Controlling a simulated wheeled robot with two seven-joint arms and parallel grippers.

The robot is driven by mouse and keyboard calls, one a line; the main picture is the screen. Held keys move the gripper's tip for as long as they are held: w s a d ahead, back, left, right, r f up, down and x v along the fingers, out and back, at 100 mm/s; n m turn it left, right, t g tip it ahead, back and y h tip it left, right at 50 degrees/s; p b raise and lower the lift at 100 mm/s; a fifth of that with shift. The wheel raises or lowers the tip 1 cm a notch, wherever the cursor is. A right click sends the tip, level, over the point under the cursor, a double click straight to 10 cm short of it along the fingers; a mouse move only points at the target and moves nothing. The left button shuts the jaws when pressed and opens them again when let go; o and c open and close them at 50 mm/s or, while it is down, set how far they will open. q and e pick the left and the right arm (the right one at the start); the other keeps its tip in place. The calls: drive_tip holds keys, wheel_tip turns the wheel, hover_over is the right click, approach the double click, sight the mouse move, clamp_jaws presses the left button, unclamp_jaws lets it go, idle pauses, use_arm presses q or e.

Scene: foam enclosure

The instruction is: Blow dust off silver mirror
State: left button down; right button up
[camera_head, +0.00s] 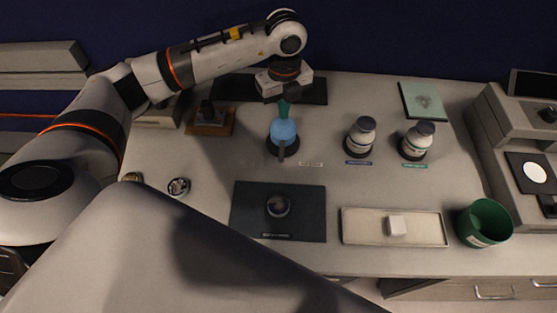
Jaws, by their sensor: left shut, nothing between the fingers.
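A small round silver mirror (278,207) lies on a dark mat (248,226) at the front middle of the table. A light blue bulb blower (283,132) with a teal nozzle stands upright on a dark round base, behind the mat. My left gripper (285,93) is shut and empty, just behind and above the nozzle in this view. I cannot tell whether it touches the nozzle. Any dust on the mirror is too small to make out. My right gripper is not in view.
Two white bottles with dark caps (361,136) (418,141) stand right of the blower. A shallow tray (365,228) holds a white block. A green bin (485,222) stands at right. Another round piece (179,187) lies left of the mat. A green pad (424,100) lies at back.

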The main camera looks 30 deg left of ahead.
use_arm(q)
wheel_tip(320, 180, up, 6)
drive_tip(key=p, duration=0.3)
drive_tip(key=shift+p, duration=0.4)
idle(0.4)
